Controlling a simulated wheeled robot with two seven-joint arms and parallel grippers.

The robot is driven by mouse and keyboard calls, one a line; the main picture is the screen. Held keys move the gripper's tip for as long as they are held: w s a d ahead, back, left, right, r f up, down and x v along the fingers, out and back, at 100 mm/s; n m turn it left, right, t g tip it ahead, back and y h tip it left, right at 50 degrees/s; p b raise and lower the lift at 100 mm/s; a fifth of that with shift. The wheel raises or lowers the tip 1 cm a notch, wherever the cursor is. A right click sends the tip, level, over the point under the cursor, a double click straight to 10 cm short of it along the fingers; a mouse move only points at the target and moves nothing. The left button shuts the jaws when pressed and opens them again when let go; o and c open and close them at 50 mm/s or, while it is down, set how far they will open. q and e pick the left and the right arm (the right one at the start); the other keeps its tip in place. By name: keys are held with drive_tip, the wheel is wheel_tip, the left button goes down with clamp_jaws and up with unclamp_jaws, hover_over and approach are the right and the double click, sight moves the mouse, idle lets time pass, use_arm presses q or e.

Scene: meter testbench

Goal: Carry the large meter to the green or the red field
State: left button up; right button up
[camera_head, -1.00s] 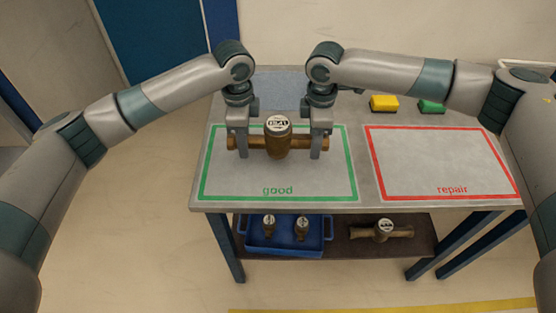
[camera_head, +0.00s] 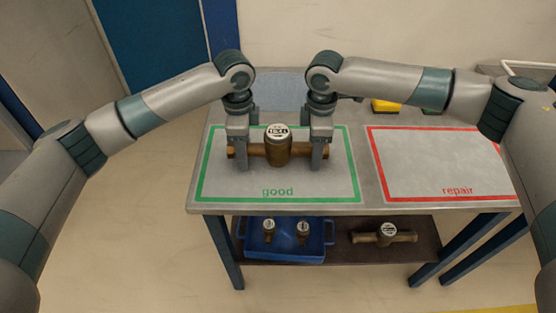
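The large meter (camera_head: 277,150) is a brass body with a pipe stub on each side and a round white dial on top. It is level over the back half of the green field (camera_head: 225,186), marked "good". My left gripper (camera_head: 241,160) is shut on its left pipe stub and my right gripper (camera_head: 318,160) on its right stub. Whether its underside touches the table cannot be told. The red field (camera_head: 435,170), marked "repair", lies empty to the right.
A yellow block (camera_head: 385,106) stands at the table's back, partly behind my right arm. On the shelf below, a blue crate (camera_head: 285,252) holds two small meters, and another meter (camera_head: 387,235) lies beside it. The front of the green field is clear.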

use_arm(q)
wheel_tip(320, 180, up, 12)
idle(0.9)
use_arm(e)
wheel_tip(320, 180, up, 12)
idle(0.9)
use_arm(q)
drive_tip(key=shift+s+f, duration=0.1)
use_arm(e)
drive_tip(key=shift+s+f, duration=0.1)
idle(0.4)
